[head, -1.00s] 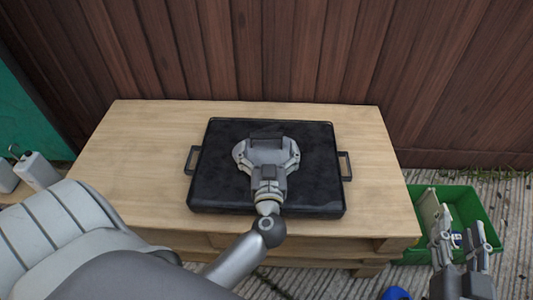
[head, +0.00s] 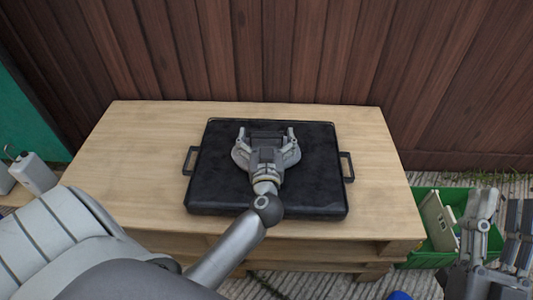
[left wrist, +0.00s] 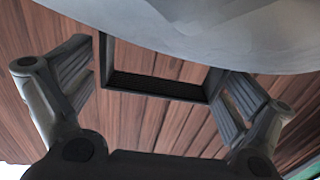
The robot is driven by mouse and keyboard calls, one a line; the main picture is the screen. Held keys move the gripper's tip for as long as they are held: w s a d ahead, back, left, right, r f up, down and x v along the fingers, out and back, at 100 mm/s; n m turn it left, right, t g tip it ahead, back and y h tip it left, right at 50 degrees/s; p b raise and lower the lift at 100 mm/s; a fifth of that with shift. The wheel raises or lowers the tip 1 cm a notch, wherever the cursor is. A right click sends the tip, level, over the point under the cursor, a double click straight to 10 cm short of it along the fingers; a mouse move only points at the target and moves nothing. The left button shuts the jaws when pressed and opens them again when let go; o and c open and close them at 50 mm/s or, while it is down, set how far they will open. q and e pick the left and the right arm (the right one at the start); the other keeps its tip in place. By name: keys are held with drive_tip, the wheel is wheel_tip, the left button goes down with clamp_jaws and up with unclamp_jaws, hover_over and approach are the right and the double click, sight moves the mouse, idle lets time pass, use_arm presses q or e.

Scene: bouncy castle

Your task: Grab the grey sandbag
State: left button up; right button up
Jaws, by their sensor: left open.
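My left gripper (head: 265,136) is above the black tray (head: 315,190) on the wooden table, its two fingers apart. I see nothing held between them. The left wrist view shows the same open fingers (left wrist: 155,85) in front of brown planks and a dark rectangular frame. A smooth pale grey surface (left wrist: 220,25) covers the top of that view, and I cannot tell what it is. I cannot make out a grey sandbag for certain in either view. My right gripper (head: 500,215) is at the right edge, near the green crate, with its fingers apart and empty.
The pallet-like table (head: 365,150) has bare wood around the tray. A green crate (head: 455,192) holding a beige object (head: 437,218) stands at the right. A brown plank fence (head: 300,55) closes the back. A white container (head: 33,172) is at the left.

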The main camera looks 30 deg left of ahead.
use_arm(q)
drive_tip(key=c, duration=1.9)
drive_tip(key=shift+r, duration=0.15)
drive_tip(key=shift+c, duration=0.9)
